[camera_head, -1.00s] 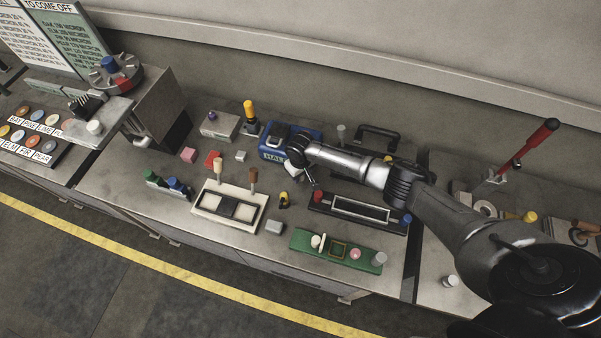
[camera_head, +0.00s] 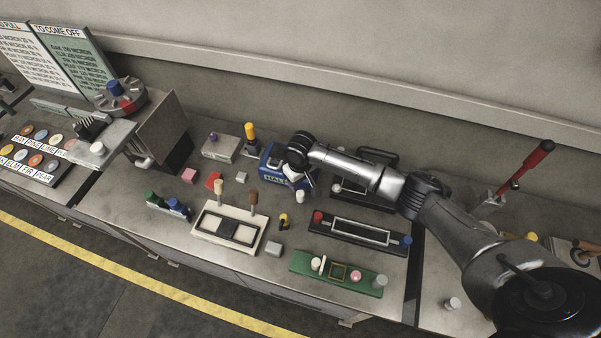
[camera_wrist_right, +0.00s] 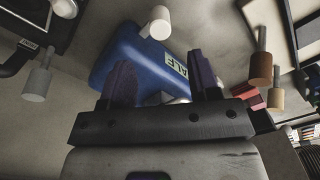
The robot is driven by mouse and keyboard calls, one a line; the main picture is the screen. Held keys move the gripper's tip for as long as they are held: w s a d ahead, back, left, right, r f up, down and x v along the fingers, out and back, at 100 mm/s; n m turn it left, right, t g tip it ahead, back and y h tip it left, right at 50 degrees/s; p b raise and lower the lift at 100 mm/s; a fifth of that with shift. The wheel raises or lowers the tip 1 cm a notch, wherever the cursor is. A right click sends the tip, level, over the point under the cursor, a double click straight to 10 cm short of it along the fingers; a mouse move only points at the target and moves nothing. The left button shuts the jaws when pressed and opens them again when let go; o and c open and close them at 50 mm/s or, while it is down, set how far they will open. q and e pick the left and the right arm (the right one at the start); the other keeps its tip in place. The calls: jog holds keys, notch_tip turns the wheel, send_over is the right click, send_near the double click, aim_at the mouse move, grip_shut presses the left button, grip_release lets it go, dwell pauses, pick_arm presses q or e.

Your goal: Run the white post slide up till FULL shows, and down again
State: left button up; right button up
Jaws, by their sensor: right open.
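A blue unit (camera_head: 270,159) stands near the back of the bench, its label reading HALF; in the right wrist view the blue body (camera_wrist_right: 130,50) shows with the label's last letters, "ALF" (camera_wrist_right: 176,66). A white post (camera_head: 300,196) is at its front right; a white cylinder end (camera_wrist_right: 158,22) shows against the blue body in the right wrist view. My right gripper (camera_head: 309,184) is beside the unit, partly covered by my wrist. In the right wrist view its two dark fingers (camera_wrist_right: 160,82) are apart, with nothing seen clasped; the blue body lies beyond them. My left gripper is not seen.
A black frame with red and blue knobs (camera_head: 357,229) and a green fixture (camera_head: 335,272) lie in front. A white tray with two posts (camera_head: 227,226) and a red block (camera_head: 214,180) are at left. A red-handled lever (camera_head: 525,165) stands at right.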

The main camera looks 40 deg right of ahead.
jog(key=shift+r, duration=1.9)
